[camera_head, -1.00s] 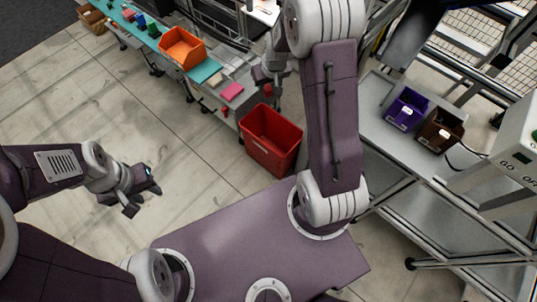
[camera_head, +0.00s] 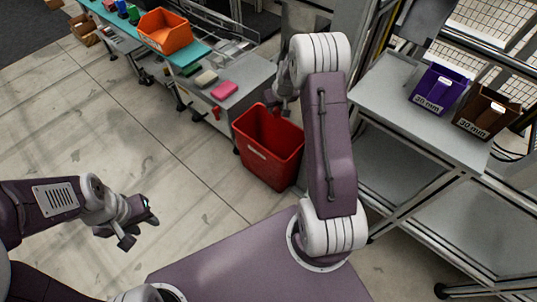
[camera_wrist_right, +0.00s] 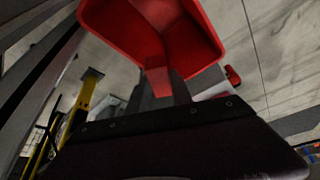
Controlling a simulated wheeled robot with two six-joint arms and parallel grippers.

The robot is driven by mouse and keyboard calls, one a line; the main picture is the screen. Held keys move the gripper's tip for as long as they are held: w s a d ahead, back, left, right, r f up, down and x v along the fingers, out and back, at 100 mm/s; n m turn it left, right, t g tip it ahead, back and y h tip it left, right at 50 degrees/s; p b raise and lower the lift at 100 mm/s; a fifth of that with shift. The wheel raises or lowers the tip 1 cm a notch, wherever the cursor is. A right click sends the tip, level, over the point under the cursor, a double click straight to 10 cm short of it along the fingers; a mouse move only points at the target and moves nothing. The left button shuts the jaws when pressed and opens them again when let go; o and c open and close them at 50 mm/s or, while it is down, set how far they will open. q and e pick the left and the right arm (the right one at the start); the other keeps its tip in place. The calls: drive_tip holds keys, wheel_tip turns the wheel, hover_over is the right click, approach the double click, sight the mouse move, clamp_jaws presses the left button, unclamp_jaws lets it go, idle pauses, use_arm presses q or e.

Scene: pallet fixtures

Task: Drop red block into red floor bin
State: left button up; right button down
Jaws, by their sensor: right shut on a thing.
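The red floor bin (camera_head: 252,150) stands upright on the floor beside the bench, left of my right arm. Its open top also fills the upper middle of the right wrist view (camera_wrist_right: 195,42). My right gripper (camera_head: 273,98) is at the bin's far rim, above its opening. It is shut on the red block (camera_wrist_right: 157,82), which shows between the fingers against the bin's red inside. In the head view I cannot make the block out. My left gripper (camera_head: 138,231) is open and empty above bare floor at the left.
A bench (camera_head: 245,78) behind the bin carries a pink block (camera_head: 224,90), a beige block (camera_head: 205,78) and an orange bin (camera_head: 164,33). A shelf at the right holds a purple bin (camera_head: 440,88) and a brown bin (camera_head: 486,110). The left floor is clear.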

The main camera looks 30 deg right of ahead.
wheel_tip(320, 180, down, 5)
drive_tip(key=b, duration=0.4)
drive_tip(key=shift+f, duration=0.15)
drive_tip(key=c, duration=1.1)
unclamp_jaws()
drive_tip(key=shift+o, duration=0.2)
drive_tip(key=p+v, duration=0.5)
drive_tip(key=v, duration=0.4)
drive_tip(key=shift+r, duration=0.2)
drive_tip(key=shift+f, duration=0.1)
